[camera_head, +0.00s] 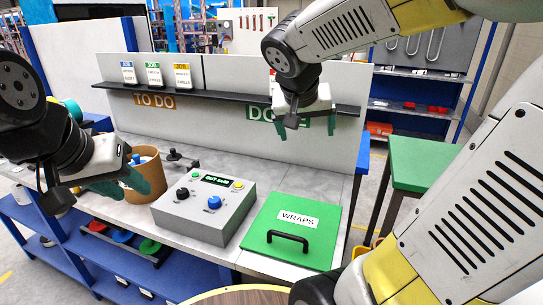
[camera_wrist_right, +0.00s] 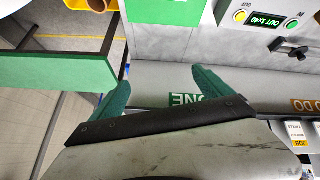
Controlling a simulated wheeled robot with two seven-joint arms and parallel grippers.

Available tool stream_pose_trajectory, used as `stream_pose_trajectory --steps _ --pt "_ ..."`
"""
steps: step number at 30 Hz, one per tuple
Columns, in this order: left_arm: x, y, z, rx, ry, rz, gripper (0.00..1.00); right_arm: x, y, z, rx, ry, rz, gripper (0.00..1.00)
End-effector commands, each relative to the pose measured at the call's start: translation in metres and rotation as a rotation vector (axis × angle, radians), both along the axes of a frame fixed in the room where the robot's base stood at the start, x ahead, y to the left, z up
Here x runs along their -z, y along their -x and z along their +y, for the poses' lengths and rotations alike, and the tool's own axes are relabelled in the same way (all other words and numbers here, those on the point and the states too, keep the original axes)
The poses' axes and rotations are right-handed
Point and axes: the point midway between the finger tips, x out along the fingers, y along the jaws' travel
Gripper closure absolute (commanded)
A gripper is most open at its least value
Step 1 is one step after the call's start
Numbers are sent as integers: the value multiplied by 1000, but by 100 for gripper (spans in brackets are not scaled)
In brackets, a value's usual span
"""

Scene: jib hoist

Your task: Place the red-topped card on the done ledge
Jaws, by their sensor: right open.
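A red-topped card (camera_head: 272,76) shows as a thin sliver on the dark ledge (camera_head: 224,92), above the DONE sign (camera_head: 262,114). My right gripper hides most of it, and I cannot make it out in the right wrist view. My right gripper (camera_head: 306,128) is open, with its teal fingers apart and empty, in front of the DONE part of the ledge. Its fingers also show in the right wrist view (camera_wrist_right: 160,88), near the upside-down DONE sign. My left gripper (camera_head: 130,184) appears open and empty, near the brown tub (camera_head: 146,188).
Blue-, green- and yellow-topped cards (camera_head: 154,74) stand above the TO DO sign (camera_head: 154,101). A grey control box (camera_head: 204,209) and the green WRAPS lid (camera_head: 292,240) with a black handle occupy the bench. A green-topped table (camera_head: 408,162) stands at right.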

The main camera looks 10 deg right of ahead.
Motion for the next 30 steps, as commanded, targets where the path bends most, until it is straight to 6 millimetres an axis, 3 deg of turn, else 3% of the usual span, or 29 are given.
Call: stream_pose_trajectory --steps 1,3,6,10,15,30 --pt "0 0 0 0 0 0 64 5 24 7 -49 -53 25 11" --pt "0 0 0 0 0 0 64 14 52 23 -137 -127 56 11" --pt "0 0 0 0 0 0 64 20 81 47 -259 -218 60 11" --pt "0 0 0 0 0 0 64 22 102 70 -376 -298 32 11" --pt "0 0 0 0 0 0 64 21 111 83 -440 -333 9 11" --pt "0 0 0 0 0 0 64 21 111 83 -445 -333 10 11"
